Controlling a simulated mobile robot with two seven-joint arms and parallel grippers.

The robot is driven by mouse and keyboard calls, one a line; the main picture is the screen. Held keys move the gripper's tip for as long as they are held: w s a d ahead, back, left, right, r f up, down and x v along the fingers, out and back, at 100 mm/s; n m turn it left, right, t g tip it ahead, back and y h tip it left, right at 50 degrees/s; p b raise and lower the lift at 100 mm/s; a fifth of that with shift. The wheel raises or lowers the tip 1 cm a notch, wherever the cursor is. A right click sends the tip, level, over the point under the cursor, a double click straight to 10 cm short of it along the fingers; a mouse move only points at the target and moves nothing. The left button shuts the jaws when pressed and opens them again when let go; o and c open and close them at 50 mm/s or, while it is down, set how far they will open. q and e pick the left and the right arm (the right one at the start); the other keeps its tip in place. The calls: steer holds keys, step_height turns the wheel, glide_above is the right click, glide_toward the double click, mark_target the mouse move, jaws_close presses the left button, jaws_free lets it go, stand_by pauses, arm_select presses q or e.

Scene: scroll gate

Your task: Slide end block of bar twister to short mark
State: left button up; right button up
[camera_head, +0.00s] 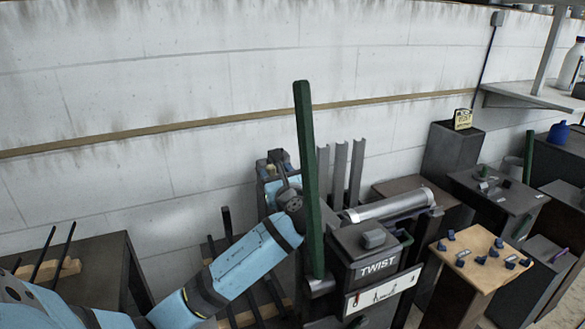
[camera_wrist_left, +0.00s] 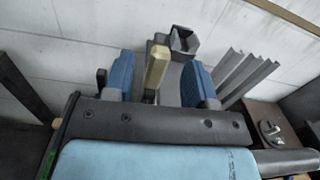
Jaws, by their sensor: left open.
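The bar twister (camera_head: 377,268) is a dark machine with a TWIST label and a silver cylinder (camera_head: 388,207) behind it. My left gripper (camera_head: 277,168) is behind and left of it, partly hidden by my own wrist and a green post. In the left wrist view, its two blue fingers (camera_wrist_left: 160,78) are open on either side of a pale beige upright handle. The beige handle (camera_wrist_left: 157,66) stands between them with a gap at each side. A dark grey block (camera_wrist_left: 178,43) is just beyond it; I cannot tell if this is the end block. I cannot make out the short mark.
A tall green post (camera_head: 308,180) stands upright close to my left wrist. Upright grey channels (camera_head: 340,174) stand right of the gripper, near the wall. A wooden board with blue pieces (camera_head: 470,258) is at the right. A dark table (camera_head: 95,275) is at the left.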

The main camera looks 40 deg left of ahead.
arm_select(q)
steer(key=shift+w+d+f+m+g, duration=0.2)
steer(key=shift+f+m+g, duration=0.1)
steer(key=shift+g, duration=0.1)
steer(key=shift+w+a+r, duration=0.1)
steer(key=shift+w+a, duration=0.05)
steer(key=shift+a, duration=0.1)
steer(key=x, duration=0.6)
steer(key=shift+w+a+b, duration=0.2)
steer(key=shift+a+b, duration=0.15)
arm_select(e)
steer(key=shift+s+a+f+m, duration=0.2)
steer(key=shift+s+a+m, duration=0.1)
steer(key=shift+m, duration=0.2)
arm_select(q)
steer(key=shift+c, duration=0.2)
